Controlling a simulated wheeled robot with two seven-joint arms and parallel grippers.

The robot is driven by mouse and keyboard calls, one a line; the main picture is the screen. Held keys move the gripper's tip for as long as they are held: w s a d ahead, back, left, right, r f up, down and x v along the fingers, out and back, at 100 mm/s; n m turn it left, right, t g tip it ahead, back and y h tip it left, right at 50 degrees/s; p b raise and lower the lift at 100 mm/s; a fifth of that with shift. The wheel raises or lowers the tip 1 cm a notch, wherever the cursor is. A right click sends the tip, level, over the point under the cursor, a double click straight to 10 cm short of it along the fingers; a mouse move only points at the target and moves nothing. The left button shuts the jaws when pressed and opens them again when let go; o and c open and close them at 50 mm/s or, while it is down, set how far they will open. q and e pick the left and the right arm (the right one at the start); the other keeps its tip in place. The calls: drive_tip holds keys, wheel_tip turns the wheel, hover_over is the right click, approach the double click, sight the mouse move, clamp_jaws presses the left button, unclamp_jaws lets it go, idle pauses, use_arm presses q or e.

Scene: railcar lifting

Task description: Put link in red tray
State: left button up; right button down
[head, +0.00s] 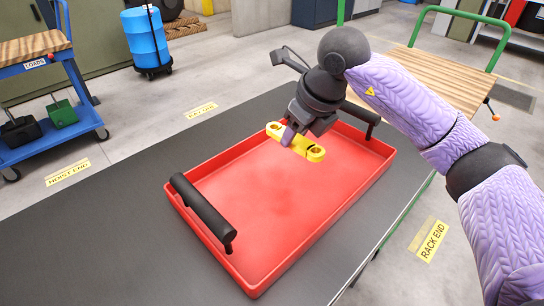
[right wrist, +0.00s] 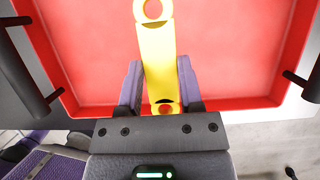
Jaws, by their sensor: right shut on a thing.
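The yellow link (head: 313,153) is a flat bar with a round eye at each end. My right gripper (head: 288,135) is shut on it, with the link over the far half of the red tray (head: 270,215). In the right wrist view the link (right wrist: 157,55) stands between the two purple fingers of the gripper (right wrist: 160,85), with the tray floor (right wrist: 225,45) behind it. I cannot tell whether the link touches the tray floor. The tray is otherwise empty.
The tray has black handles at its near-left end (head: 203,212) and far end (head: 360,113) and stands on a dark bench top (head: 110,235). A blue cart (head: 45,125) stands left, a blue barrel (head: 147,38) behind. A wooden-topped cart (head: 440,80) is at the right.

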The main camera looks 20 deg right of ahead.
sight(288, 178)
drive_tip(key=shift+w+f, duration=0.1)
drive_tip(key=shift+w, duration=0.25)
drive_tip(key=f+b, duration=0.4)
drive_tip(key=f, duration=0.6)
drive_tip(key=shift+s+b, duration=0.2)
drive_tip(key=shift+b, duration=0.2)
drive_tip(key=shift+r, duration=0.2)
drive_tip(key=shift+c, duration=1.4)
unclamp_jaws()
use_arm(q)
drive_tip(key=f, duration=0.2)
drive_tip(key=s+f, duration=0.1)
drive_tip(key=f, duration=0.1)
drive_tip(key=shift+s+a+f, duration=0.1)
drive_tip(key=shift+s+a, duration=0.05)
drive_tip(key=shift+a, duration=0.05)
use_arm(e)
drive_tip(key=shift+o, duration=0.2)
drive_tip(key=shift+s+r+p, duration=0.1)
drive_tip(key=shift+r+p, duration=0.25)
drive_tip(key=shift+r, duration=0.05)
drive_tip(key=p+v, duration=0.5)
drive_tip(key=v, duration=0.6)
drive_tip(key=shift+r, duration=0.15)
use_arm(q)
drive_tip(key=r, duration=0.5)
drive_tip(key=shift+w+r, duration=0.15)
drive_tip(key=shift+w, duration=0.05)
